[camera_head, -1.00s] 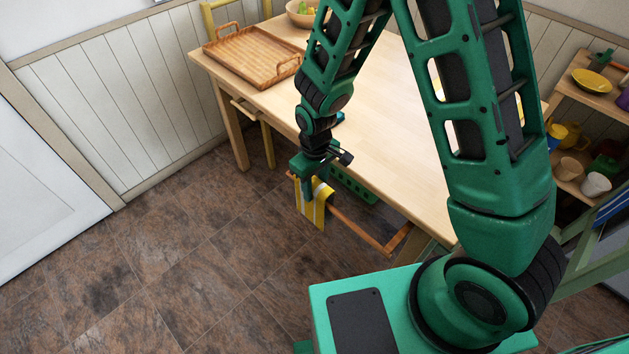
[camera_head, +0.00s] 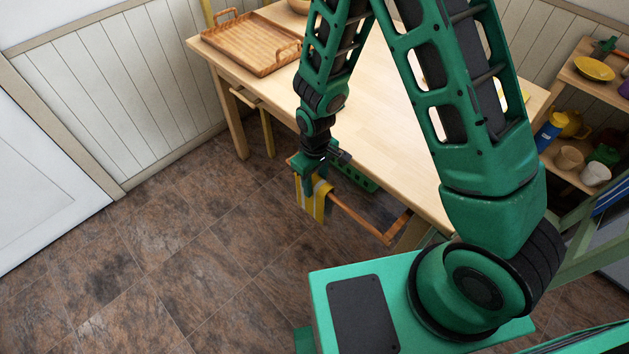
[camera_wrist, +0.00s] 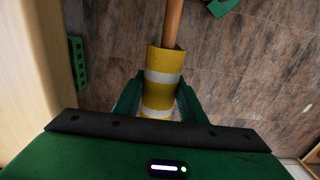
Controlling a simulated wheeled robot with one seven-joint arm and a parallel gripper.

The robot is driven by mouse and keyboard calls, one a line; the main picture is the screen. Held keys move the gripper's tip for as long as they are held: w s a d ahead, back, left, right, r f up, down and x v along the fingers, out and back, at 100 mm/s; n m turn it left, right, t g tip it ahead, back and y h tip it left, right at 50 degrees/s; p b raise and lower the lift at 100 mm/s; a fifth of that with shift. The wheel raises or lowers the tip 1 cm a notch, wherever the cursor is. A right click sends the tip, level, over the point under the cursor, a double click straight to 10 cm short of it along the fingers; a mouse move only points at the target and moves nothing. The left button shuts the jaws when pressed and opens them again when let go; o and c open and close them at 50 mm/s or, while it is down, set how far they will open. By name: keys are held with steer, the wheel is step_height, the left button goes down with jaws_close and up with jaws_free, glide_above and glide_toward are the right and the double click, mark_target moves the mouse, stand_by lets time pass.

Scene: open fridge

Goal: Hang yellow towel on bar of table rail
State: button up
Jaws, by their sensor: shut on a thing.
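The yellow towel (camera_head: 314,202) with pale stripes hangs down at the wooden bar of the table rail (camera_head: 356,216), on the near side of the table. In the wrist view the towel (camera_wrist: 164,66) lies over the bar (camera_wrist: 172,24), draped around it, with the bar running out beyond its far edge. My gripper (camera_head: 313,184) is at the towel and shut on it. In the wrist view its two green fingers (camera_wrist: 158,104) stand on either side of the towel and bar.
A green perforated piece (camera_wrist: 78,62) lies close by the table edge. A shelf (camera_head: 566,172) with cups stands at the right. The floor at left is clear.

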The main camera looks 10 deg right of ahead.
steer(key=o, duration=1.2)
steer(key=shift+c, duration=0.2)
step_height(320, 180, up, 11)
steer(key=shift+f, duration=0.15)
